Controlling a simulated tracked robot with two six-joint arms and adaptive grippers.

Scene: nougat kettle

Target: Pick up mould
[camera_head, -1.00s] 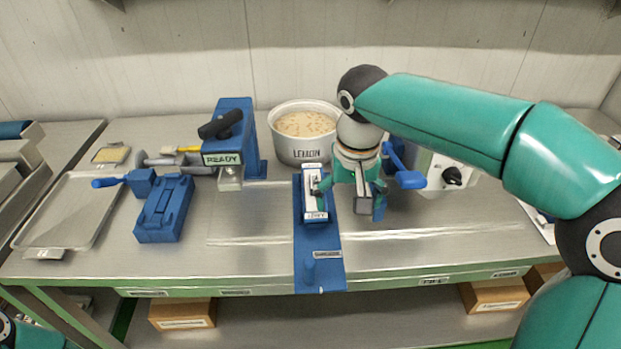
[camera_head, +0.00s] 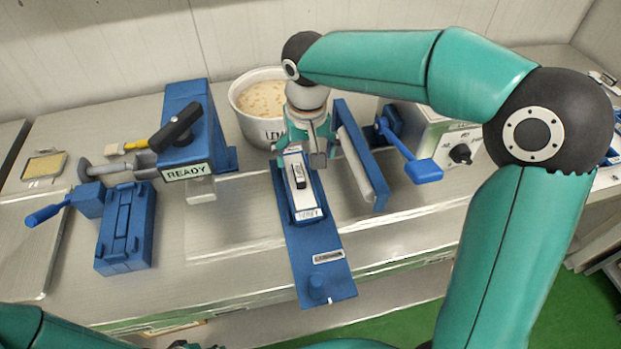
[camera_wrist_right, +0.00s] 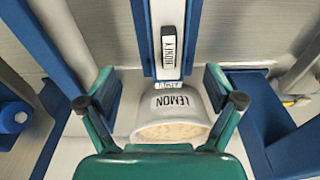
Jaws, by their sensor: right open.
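The mould appears to be the long white-topped piece (camera_head: 306,201) with a dark grip and a "HONEY" label, lying on a blue rail (camera_head: 318,255). In the right wrist view it (camera_wrist_right: 171,20) stands at top centre, its label upside down. My right gripper (camera_head: 302,158) is open at the mould's far end, in front of the kettle, and hides that end. In the right wrist view the open fingers (camera_wrist_right: 160,88) are spread wide, with nothing gripped between them. I cannot tell the height gap to the mould. My left gripper is out of view.
A white kettle (camera_head: 250,92) marked "LEMON" stands just behind the right gripper. A blue upright panel (camera_head: 352,150) is close on its right, and a blue lever (camera_head: 424,171) beyond. A blue press (camera_head: 190,112) marked "READY" and a blue block (camera_head: 125,228) stand left.

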